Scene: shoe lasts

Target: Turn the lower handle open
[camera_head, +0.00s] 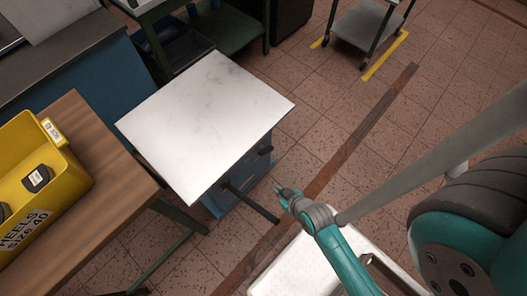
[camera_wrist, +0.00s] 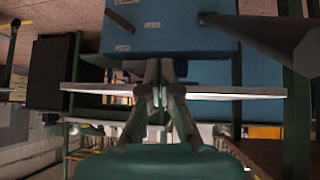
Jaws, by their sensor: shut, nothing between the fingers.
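A blue cabinet (camera_head: 240,187) with a white top (camera_head: 205,120) stands left of my gripper (camera_head: 279,190) in the head view. A long dark handle (camera_head: 250,203) sticks out from its front, and a shorter dark handle (camera_head: 265,151) sits farther along. I cannot tell which is the lower one. The wrist view looks upside down: the blue cabinet (camera_wrist: 170,25) fills the top, with the long handle (camera_wrist: 262,32) at upper right and another dark handle (camera_wrist: 120,21) at upper left. My gripper (camera_wrist: 160,70) is shut and empty, apart from both handles.
A yellow bin (camera_head: 70,165) stands on a wooden table (camera_head: 120,190) at the left. A green-framed bench (camera_head: 225,35) is behind the cabinet, and a trolley (camera_head: 365,25) stands at the back right. The tiled floor right of the cabinet is mostly clear.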

